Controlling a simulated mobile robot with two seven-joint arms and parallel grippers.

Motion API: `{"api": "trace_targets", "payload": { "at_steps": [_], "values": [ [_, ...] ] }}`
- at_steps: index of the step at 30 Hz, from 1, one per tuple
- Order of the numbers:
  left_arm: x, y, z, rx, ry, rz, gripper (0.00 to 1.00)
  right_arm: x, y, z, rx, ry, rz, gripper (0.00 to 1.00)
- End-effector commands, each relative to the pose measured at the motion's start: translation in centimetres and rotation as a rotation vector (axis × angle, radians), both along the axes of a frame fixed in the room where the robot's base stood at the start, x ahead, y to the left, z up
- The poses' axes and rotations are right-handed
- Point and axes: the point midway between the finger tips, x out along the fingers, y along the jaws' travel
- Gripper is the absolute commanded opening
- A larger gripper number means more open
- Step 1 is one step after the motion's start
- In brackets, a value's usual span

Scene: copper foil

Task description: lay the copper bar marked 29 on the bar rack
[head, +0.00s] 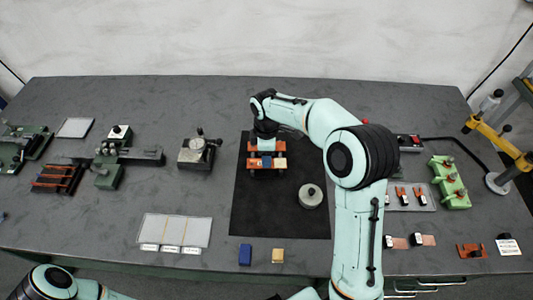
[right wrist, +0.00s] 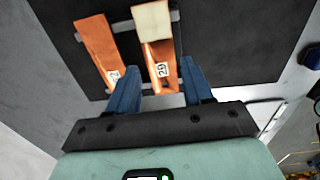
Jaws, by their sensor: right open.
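The copper bar marked 29 (right wrist: 159,55) lies across grey supports on the black mat in the right wrist view. A cream block (right wrist: 152,22) sits at its far end. My right gripper (right wrist: 160,76) is open, with a blue finger on each side of this bar's near, labelled end. A second copper bar (right wrist: 96,42), its label looking like 22, lies apart to the left, outside the fingers. In the head view my right gripper (head: 266,150) reaches down over the copper bars, partly hiding them. My left gripper is out of view; only part of that arm shows.
The black mat (head: 250,215) also carries a round grey weight (head: 310,196). A dark rack (head: 57,178) with copper-coloured bars stands at the left. A blue block (head: 245,254) and a tan block (head: 278,256) lie at the front edge. A green fixture (head: 449,183) stands right.

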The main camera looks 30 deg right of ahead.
Motion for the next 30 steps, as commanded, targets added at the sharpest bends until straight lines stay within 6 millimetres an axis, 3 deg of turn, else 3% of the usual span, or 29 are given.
{"api": "trace_targets", "payload": {
  "at_steps": [7,8,10,11,20,30],
  "values": [
    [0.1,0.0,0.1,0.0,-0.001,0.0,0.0,0.0,0.0,0.1,0.0,0.0,0.0,0.51],
    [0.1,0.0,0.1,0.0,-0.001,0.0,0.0,0.0,0.0,0.1,0.0,0.0,0.0,0.54],
    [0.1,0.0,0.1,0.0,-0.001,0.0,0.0,0.0,0.0,0.1,0.0,0.0,0.0,0.77],
    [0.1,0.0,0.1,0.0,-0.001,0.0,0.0,0.0,0.0,0.1,0.0,0.001,0.0,0.8],
    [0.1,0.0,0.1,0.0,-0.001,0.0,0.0,0.0,0.0,0.1,0.0,0.001,-0.001,0.8],
    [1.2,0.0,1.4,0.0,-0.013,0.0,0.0,0.1,0.0,2.0,0.0,-0.002,-0.001,0.8]
  ]
}}
